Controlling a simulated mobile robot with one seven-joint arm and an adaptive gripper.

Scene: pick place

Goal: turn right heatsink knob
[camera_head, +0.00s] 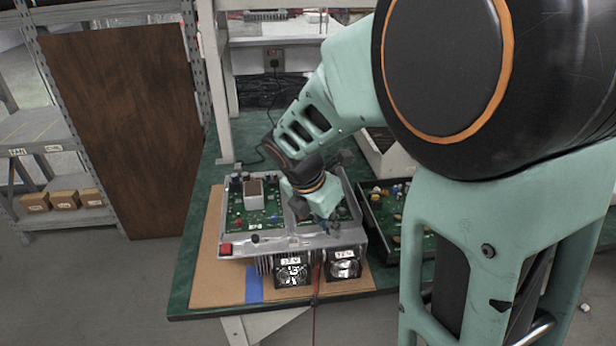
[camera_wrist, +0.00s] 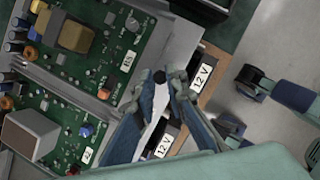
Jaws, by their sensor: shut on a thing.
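The metal heatsink unit (camera_head: 300,242) sits on the workbench, with two circuit boards in it and two fans labelled 12 V at its front. My gripper (camera_head: 328,222) reaches down to the right part of its front edge. In the wrist view, my gripper's blue-grey fingers (camera_wrist: 163,82) close around a small black knob (camera_wrist: 159,76), the right heatsink knob, on the silver front rail (camera_wrist: 178,42). The fingers hide most of the knob; how far it is turned cannot be told. In the head view my gripper hides it. Another dark knob (camera_head: 255,239) shows at the front left.
The left circuit board (camera_head: 241,207) carries raised parts, and a red block (camera_head: 226,249) sits at the unit's front left corner. An open dark case with a circuit board (camera_head: 385,205) stands close on the right. The green workbench (camera_head: 185,285) has bare room at left.

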